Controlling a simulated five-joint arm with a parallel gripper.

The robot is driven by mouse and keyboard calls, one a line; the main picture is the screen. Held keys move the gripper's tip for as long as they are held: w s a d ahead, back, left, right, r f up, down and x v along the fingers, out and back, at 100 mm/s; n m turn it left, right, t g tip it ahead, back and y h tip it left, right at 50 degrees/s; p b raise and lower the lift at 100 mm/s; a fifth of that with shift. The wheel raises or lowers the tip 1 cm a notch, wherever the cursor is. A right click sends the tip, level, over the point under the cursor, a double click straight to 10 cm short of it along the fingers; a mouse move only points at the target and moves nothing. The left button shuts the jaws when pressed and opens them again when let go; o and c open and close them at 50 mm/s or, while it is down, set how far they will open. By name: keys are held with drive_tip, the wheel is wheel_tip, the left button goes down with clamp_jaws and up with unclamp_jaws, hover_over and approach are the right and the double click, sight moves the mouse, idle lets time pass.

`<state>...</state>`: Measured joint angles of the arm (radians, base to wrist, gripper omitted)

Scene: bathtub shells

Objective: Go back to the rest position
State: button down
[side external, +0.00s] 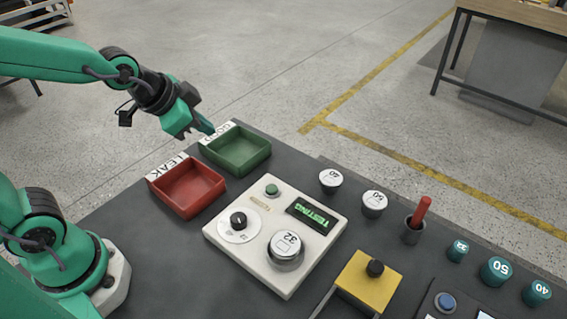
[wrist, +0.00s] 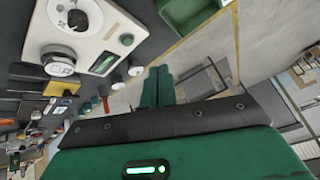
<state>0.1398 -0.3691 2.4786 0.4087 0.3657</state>
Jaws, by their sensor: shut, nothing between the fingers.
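My gripper (side external: 207,128) is shut and empty. In the side external view it hangs in the air at the upper left, by the far edge of the dark table and close to the label of the green tray. The green fingers also show together in the wrist view (wrist: 158,88), pointing up the picture with nothing between them. My arm is stretched out from its base at the lower left.
A green tray (side external: 262,157) and a red tray (side external: 217,199) stand near my gripper. A white test panel (side external: 236,262) reads TESTING and bears a part marked 32 (side external: 286,245). Numbered caps, a red-handled tool (side external: 421,212) and a yellow block (side external: 362,289) stand to the right.

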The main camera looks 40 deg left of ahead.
drive_tip(key=s+a+r+n, duration=0.2)
drive_tip(key=s+n, duration=0.1)
drive_tip(key=s, duration=0.2)
drive_tip(key=s+a+r+n+g+y, duration=0.1)
drive_tip(key=s+a+r+n, duration=0.1)
drive_tip(key=s, duration=0.3)
drive_tip(key=shift+a+r+n+g, duration=0.2)
drive_tip(key=shift+a+n+g, duration=0.1)
drive_tip(key=shift+n, duration=0.1)
